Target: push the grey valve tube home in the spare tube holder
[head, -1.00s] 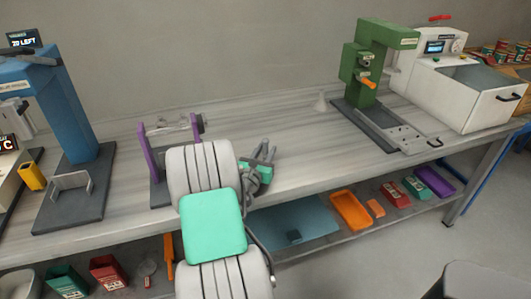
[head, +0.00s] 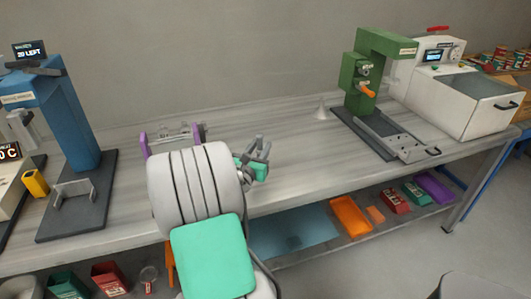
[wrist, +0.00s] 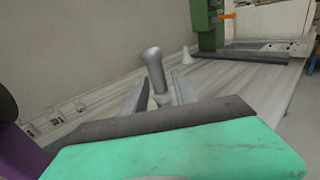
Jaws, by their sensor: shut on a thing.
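My gripper (head: 259,148) is over the workbench, just right of the purple stand (head: 145,143), part of which my arm hides. In the wrist view, a grey tube with a rounded top (wrist: 152,58) stands between the two fingers of my gripper (wrist: 156,88), slightly tilted. It matches the grey valve tube, and the fingers are shut on it. Its lower end is hidden behind the gripper body. In the head view the tube is too small to tell from the fingers. I cannot identify the spare tube holder for certain.
A small pale cone (head: 322,108) stands on the bench right of my gripper. Beyond it are a green press (head: 370,80) and a white machine (head: 460,95). A blue machine (head: 80,120) stands at left. Between gripper and cone the bench top is clear.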

